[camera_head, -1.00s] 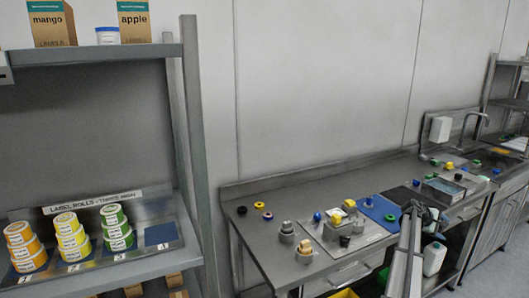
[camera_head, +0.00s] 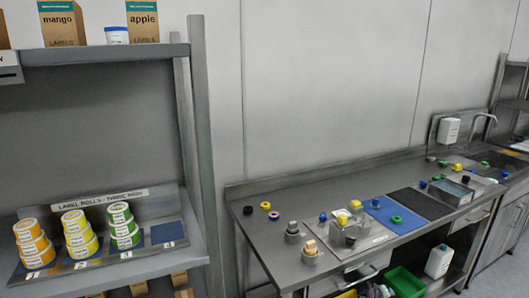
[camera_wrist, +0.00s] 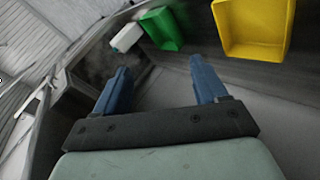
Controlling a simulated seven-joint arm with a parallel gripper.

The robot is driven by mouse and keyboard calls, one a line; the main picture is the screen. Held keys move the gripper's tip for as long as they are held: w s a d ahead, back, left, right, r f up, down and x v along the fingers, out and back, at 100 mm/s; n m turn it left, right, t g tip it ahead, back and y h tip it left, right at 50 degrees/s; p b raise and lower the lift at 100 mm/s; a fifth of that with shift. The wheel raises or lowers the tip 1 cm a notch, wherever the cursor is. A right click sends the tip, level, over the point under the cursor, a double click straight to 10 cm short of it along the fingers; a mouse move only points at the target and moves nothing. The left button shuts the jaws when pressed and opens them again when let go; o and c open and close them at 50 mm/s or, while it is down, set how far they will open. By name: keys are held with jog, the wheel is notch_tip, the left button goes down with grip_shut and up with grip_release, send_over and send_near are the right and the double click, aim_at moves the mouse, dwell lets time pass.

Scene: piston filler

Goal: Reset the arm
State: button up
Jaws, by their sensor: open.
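My gripper (camera_wrist: 160,68) shows in the wrist view with its two blue fingers apart and nothing between them. It is open and empty, below the level of the bench top. A green bin (camera_wrist: 162,29) and a yellow bin (camera_wrist: 252,28) lie beyond the fingertips, apart from them. In the head view my arm is almost wholly out of the picture; a small grey part at the bottom edge may belong to it, but I cannot tell.
The steel bench (camera_head: 290,262) carries a blue mat (camera_head: 385,214), a dark mat (camera_head: 425,203) and several small fittings. The green bin (camera_head: 404,282) and a white jug (camera_head: 439,261) stand beneath it. A shelf rack (camera_head: 200,130) with label rolls (camera_head: 78,234) stands at left.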

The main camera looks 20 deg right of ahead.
jog(key=s+a+f+g+y, duration=0.15)
jog(key=a+f, duration=0.35)
jog(key=a, duration=0.8)
jog(key=s+a+f+n+g+y, duration=0.15)
jog(key=a+f, duration=0.25)
jog(key=a, duration=0.8)
jog(key=s+a+f+y, duration=0.25)
jog(key=a+f, duration=0.25)
jog(key=a, duration=0.8)
jog(key=s+a+n+g+y, duration=0.1)
jog(key=s+a+g+y, duration=0.1)
jog(key=s+a, duration=0.9)
jog(key=s+a+n+g+y, duration=0.1)
jog(key=s+a+g+y, duration=0.1)
jog(key=s+a, duration=0.9)
jog(key=a+g, duration=0.1)
jog(key=a, duration=0.3)
jog(key=shift+s+a+r+g, duration=0.15)
jog(key=shift+a+r+g, duration=0.15)
jog(key=shift+r, duration=0.1)
